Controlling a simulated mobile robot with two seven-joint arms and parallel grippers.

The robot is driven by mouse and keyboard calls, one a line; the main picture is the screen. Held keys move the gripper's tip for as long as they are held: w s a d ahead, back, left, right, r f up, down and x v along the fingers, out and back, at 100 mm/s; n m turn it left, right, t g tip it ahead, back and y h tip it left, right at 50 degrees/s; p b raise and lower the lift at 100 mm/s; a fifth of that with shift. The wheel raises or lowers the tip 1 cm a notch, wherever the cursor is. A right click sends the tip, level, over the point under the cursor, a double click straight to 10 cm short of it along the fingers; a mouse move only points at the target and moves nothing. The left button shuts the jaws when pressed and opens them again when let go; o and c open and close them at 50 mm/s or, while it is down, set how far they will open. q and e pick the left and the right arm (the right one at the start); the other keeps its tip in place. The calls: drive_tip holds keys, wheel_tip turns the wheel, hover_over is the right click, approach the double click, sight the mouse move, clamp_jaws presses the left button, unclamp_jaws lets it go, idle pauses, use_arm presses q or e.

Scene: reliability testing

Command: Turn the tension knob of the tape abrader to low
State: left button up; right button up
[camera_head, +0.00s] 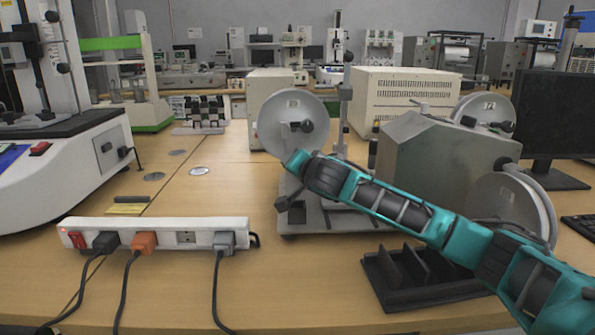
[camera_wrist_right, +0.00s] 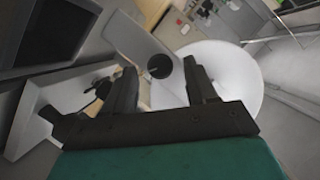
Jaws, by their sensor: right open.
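The tape abrader (camera_head: 430,165) stands on the wooden bench, with a grey slanted housing and pale round discs. One disc (camera_head: 280,110) carries a black knob (camera_head: 305,126) near its middle. In the right wrist view my right gripper (camera_wrist_right: 159,62) is open. A round black knob (camera_wrist_right: 160,67) shows between its fingertips, a pale disc (camera_wrist_right: 225,85) behind. I cannot tell whether the fingers touch the knob. No low mark is readable. My left gripper is not in view.
A white power strip (camera_head: 165,234) with plugs and cables lies at the front left. A black slotted holder (camera_head: 415,277) sits below my right arm. A monitor (camera_head: 555,110) stands at the right. The bench between the strip and the abrader is mostly clear.

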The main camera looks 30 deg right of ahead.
drive_tip(key=shift+w, duration=0.25)
drive_tip(key=shift+c, duration=0.3)
